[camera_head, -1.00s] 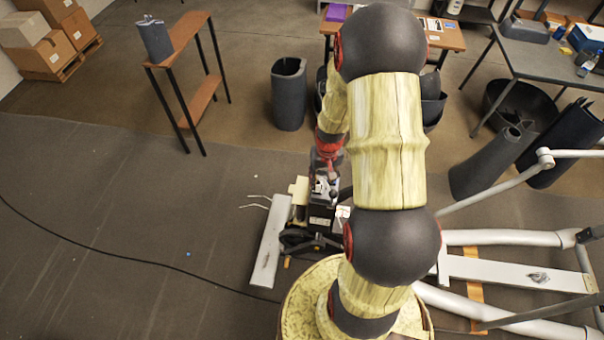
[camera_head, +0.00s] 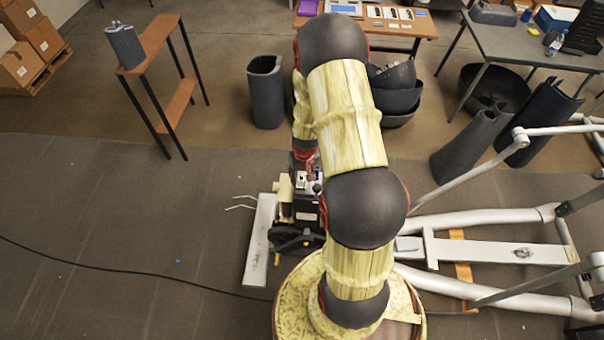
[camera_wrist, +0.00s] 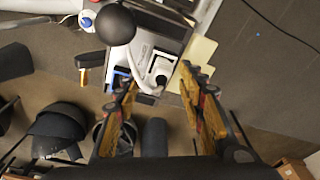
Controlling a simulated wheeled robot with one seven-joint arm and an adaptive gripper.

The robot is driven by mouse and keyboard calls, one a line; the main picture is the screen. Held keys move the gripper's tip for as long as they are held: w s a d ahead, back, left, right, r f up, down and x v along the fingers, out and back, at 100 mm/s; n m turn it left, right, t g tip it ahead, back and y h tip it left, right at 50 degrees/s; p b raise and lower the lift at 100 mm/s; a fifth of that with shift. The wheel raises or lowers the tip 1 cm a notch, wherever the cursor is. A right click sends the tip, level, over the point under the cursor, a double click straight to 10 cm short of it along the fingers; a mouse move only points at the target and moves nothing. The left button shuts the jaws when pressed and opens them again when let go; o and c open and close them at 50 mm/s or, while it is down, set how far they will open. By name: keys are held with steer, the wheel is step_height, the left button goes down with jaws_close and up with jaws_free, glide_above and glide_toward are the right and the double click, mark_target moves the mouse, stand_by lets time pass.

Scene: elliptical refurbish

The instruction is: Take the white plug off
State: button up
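The white plug (camera_wrist: 161,70) sits in a grey and white socket area on the elliptical's unit in the wrist view. A white lead seems to curve below it. My gripper (camera_wrist: 158,79) is open, with its two yellow-and-black fingers on either side of the plug in the picture. A gap shows between the fingers and the plug; I cannot tell how far off it is in depth. In the head view the dark machine unit (camera_head: 298,213) stands left of my arm. My gripper is mostly hidden behind the arm there, and the plug cannot be made out clearly.
A blue connector (camera_wrist: 122,73) sits beside the left finger, and a black ball knob (camera_wrist: 115,24) stands beyond. The elliptical's pale frame (camera_head: 480,250) lies to the right. A black cable (camera_head: 120,268) crosses the floor. The floor at left is mostly clear.

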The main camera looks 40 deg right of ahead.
steer(key=c, duration=0.3)
jaws_close()
stand_by(0.7)
stand_by(0.4)
